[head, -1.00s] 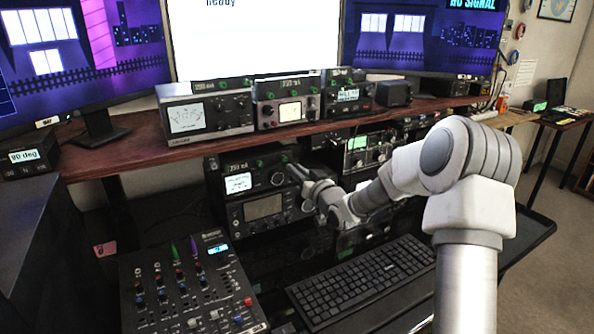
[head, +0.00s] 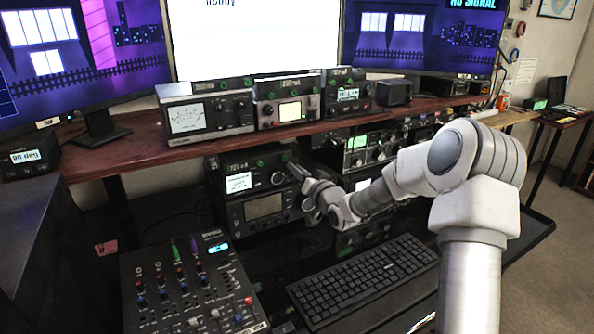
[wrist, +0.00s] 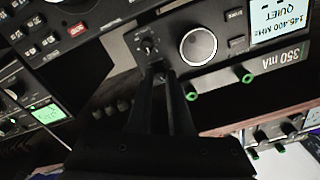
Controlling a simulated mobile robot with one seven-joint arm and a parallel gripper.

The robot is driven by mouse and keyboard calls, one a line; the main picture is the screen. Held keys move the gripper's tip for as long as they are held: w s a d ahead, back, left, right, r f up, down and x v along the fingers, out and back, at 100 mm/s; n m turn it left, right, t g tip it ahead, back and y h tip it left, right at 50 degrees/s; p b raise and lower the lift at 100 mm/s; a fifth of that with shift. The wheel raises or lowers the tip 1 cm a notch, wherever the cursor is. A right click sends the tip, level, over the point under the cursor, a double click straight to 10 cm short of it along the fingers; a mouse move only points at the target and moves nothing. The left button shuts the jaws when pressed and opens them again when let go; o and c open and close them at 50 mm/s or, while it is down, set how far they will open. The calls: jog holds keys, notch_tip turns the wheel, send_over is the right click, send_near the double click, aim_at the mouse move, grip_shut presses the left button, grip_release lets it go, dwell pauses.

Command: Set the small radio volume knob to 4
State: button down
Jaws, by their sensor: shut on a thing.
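The small volume knob (wrist: 149,46) is a little dark knob on the front of a black radio (wrist: 232,62), beside a large silver-rimmed dial (wrist: 198,46). The wrist view is upside down. My gripper (wrist: 160,70) reaches the panel with its two dark fingers close together, shut on the small knob. The fingertips partly cover it, so its pointer and scale cannot be read. In the head view the radio (head: 238,183) sits under the wooden shelf with a lit white display, and my gripper (head: 294,169) is at its right front side.
Another radio unit with a grey screen (head: 263,207) sits directly below. A wooden shelf (head: 200,146) overhangs it, carrying more radios. A mixer (head: 190,285) and a keyboard (head: 362,280) lie in front. Further radios (head: 370,150) stand to the right.

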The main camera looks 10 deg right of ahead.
jog(key=c, duration=0.8)
grip_release()
jog(key=shift+s, duration=0.1)
jog(key=p+v, duration=0.1)
jog(key=v, duration=1.6)
jog(key=shift+s, duration=0.15)
